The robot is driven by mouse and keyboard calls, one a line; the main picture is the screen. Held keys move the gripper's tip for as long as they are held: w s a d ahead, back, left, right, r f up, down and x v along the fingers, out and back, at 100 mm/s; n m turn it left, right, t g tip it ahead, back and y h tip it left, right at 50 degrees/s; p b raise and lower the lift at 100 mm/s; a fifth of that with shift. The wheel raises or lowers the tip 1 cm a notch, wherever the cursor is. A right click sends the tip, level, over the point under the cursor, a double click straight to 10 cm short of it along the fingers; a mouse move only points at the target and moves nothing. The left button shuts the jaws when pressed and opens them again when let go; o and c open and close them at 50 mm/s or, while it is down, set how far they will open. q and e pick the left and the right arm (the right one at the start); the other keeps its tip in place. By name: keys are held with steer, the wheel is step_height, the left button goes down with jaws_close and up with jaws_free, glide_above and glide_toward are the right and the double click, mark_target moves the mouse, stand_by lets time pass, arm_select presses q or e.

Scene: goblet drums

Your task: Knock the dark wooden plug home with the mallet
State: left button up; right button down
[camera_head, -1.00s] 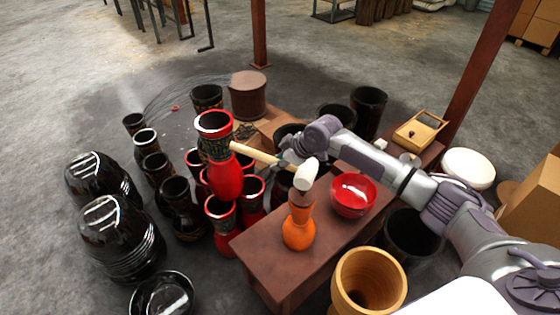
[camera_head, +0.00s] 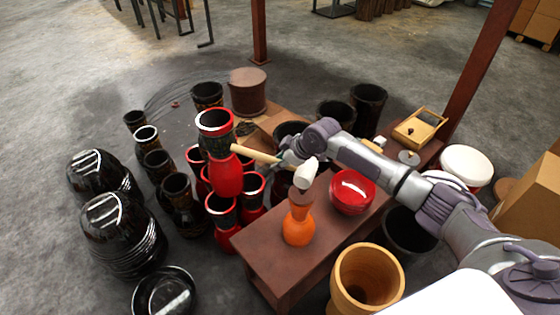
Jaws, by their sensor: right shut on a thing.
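The mallet has a white head (camera_head: 306,174) and a pale wooden handle (camera_head: 254,154) that points left. My right gripper (camera_head: 291,160) is shut on the mallet's handle near the head. The mallet head is just above the dark wooden plug (camera_head: 301,196), which sits in the top of an orange goblet-shaped vessel (camera_head: 298,226). I cannot tell whether the head touches the plug or how deep the plug sits. The vessel stands upright on a brown bench (camera_head: 262,243). My left gripper is not in view.
A red bowl (camera_head: 352,192) stands on the bench, right of the orange vessel. A tall red drum (camera_head: 226,178) rises close to the handle's left end. A wooden box (camera_head: 419,127) is at the bench's far end. Several dark drums crowd the floor at left.

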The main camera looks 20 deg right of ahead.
stand_by(0.3)
step_height(320, 180, down, 5)
steer(key=b, duration=0.3)
step_height(320, 180, up, 5)
steer(key=p, duration=0.4)
steer(key=shift+r+p, duration=0.1)
steer(key=shift+p, duration=0.2)
step_height(320, 180, down, 5)
steer(key=b, duration=0.4)
step_height(320, 180, up, 4)
steer(key=p, duration=0.4)
steer(key=shift+r, duration=0.15)
